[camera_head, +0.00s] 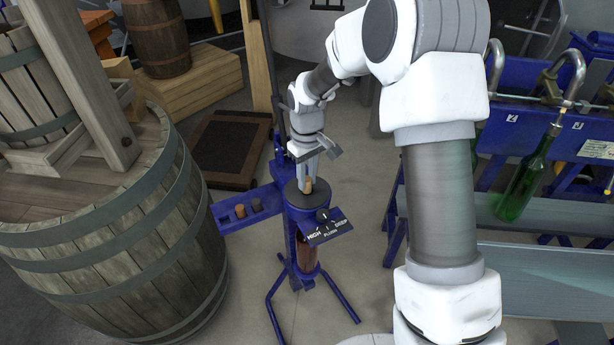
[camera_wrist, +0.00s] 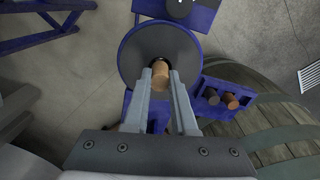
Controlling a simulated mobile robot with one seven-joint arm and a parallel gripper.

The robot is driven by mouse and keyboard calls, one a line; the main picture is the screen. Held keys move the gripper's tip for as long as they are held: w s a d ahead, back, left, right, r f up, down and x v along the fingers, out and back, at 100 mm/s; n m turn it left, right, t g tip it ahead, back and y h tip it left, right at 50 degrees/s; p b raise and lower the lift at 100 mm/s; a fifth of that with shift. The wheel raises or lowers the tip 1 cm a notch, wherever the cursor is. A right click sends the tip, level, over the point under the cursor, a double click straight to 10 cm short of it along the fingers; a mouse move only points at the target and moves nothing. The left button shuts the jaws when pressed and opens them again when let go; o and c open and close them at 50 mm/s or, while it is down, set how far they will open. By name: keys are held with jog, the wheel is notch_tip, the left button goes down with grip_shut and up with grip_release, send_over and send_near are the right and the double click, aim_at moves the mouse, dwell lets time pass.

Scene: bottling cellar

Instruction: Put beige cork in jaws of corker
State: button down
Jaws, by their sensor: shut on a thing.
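The beige cork (camera_wrist: 160,75) is between the fingertips of my gripper (camera_wrist: 161,80), which is shut on it. In the wrist view the cork is over the dark round opening in the top of the corker (camera_wrist: 135,65). In the head view the cork (camera_head: 308,185) shows at my gripper's tips (camera_head: 307,182), just above the corker's round black top (camera_head: 296,199). I cannot tell whether the cork's lower end is inside the opening. The corker is blue, on splayed legs, with a brown bottle (camera_head: 306,255) in its frame.
A blue side tray (camera_head: 228,219) on the corker holds a brown cork (camera_head: 240,211) and a dark cork (camera_head: 256,205). A dial plate (camera_head: 327,228) is at the corker's front. A large barrel (camera_head: 120,240) stands close at left. A blue bench (camera_head: 540,208) with a green bottle (camera_head: 524,185) is at right.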

jog(key=shift+f+b, duration=0.4)
jog(key=shift+f, duration=0.25)
jog(key=c, duration=0.6)
grip_release()
jog(key=shift+c, duration=0.2)
notch_tip(320, 180, up, 18)
jog(key=p, duration=0.2)
jog(key=shift+f+p, duration=0.25)
jog(key=shift+p, duration=0.15)
jog(key=shift+r, duration=0.1)
